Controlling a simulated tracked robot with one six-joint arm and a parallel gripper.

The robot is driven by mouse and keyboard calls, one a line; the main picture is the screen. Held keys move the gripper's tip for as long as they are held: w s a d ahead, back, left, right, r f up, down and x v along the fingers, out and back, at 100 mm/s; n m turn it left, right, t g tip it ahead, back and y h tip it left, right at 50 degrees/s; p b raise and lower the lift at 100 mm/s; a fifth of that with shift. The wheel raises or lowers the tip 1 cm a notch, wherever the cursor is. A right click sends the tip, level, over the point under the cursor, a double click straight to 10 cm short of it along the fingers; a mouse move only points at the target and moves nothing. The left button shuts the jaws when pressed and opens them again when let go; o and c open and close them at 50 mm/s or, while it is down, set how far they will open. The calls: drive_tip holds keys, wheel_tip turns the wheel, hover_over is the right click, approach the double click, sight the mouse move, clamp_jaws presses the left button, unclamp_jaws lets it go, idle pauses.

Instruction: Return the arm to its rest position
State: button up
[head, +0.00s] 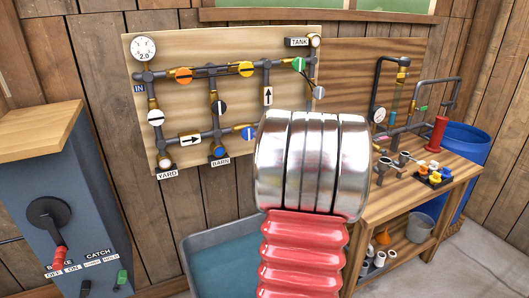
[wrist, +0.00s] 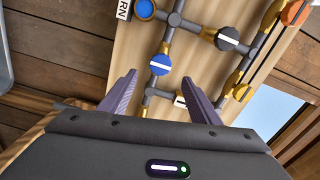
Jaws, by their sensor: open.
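My gripper (wrist: 162,79) shows in the wrist view with its two dark fingers spread apart and nothing between them. It faces the wooden pipe board, and a blue valve knob with a white bar (wrist: 160,64) appears between the fingertips; I cannot tell how far off it is. In the head view my arm's silver and red ribbed part rises across the middle, and my gripper is hidden behind it. The pipe board (head: 200,105) on the wall carries a gauge (head: 143,48), an orange knob (head: 184,75) and a yellow knob (head: 246,68).
A grey-blue cabinet (head: 60,180) with a lever stands at the left. A water-filled trough (head: 205,245) lies below the board. At the right are a wooden workbench (head: 400,205) with fittings, a red cylinder (head: 437,133) and a blue barrel (head: 472,145). Floor shows at the lower right.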

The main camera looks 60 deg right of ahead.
drive_tip(key=shift+v, duration=1)
drive_tip(key=s+d+f+n+g+h, duration=0.1)
drive_tip(key=s+d+f+n+g, duration=0.2)
drive_tip(key=s+f+g, duration=0.55)
drive_tip(key=a+f+n+g+y, duration=0.2)
drive_tip(key=a+f+n, duration=0.1)
drive_tip(key=a+f, duration=0.15)
drive_tip(key=a+r+n+y, duration=0.2)
drive_tip(key=a+n, duration=0.3)
drive_tip(key=a, duration=1.2)
drive_tip(key=a+r+n+y, duration=0.3)
drive_tip(key=a+n, duration=0.2)
drive_tip(key=a, duration=1.2)
drive_tip(key=s+a+r+n+y, duration=0.1)
drive_tip(key=a+r+n+y, duration=0.2)
drive_tip(key=a, duration=1.4)
drive_tip(key=n, duration=0.3)
drive_tip(key=shift+r+t, duration=0.3)
drive_tip(key=shift+t, duration=0.05)
